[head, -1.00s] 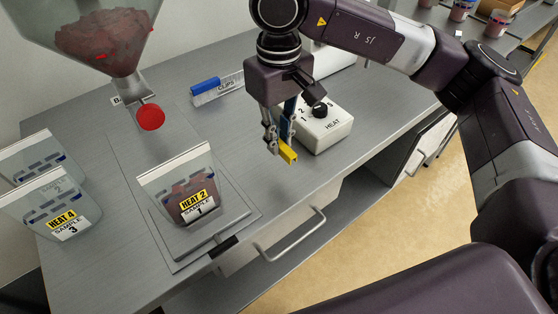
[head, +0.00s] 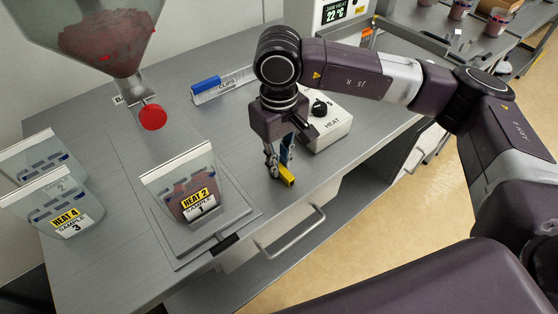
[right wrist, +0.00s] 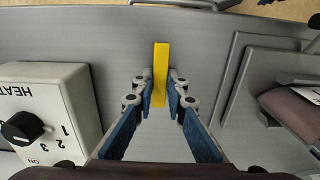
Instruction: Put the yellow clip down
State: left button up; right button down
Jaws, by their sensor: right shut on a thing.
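The yellow clip (head: 287,177) is a small yellow bar at the fingertips of my right gripper (head: 279,170), close to the front edge of the grey bench. In the right wrist view the clip (right wrist: 160,72) stands out from between the two blue-padded fingertips (right wrist: 160,95). The fingers are shut on its near end. I cannot tell for sure whether the clip touches the bench top. My left gripper is not in view.
The white HEAT dial box (head: 325,128) stands just right of the right gripper. A bag labelled HEAT 2 (head: 185,188) sits on a plate to the left, under a hopper (head: 110,38). Bare bench (head: 235,140) lies between.

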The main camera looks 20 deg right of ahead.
jog(key=c, duration=1.9)
grip_release()
jog(key=shift+c, duration=0.2)
jog(key=shift+r+p, duration=0.25)
jog(key=shift+p, duration=0.05)
notch_tip(320, 180, up, 12)
jog(key=b, duration=0.2)
jog(key=shift+f, duration=0.15)
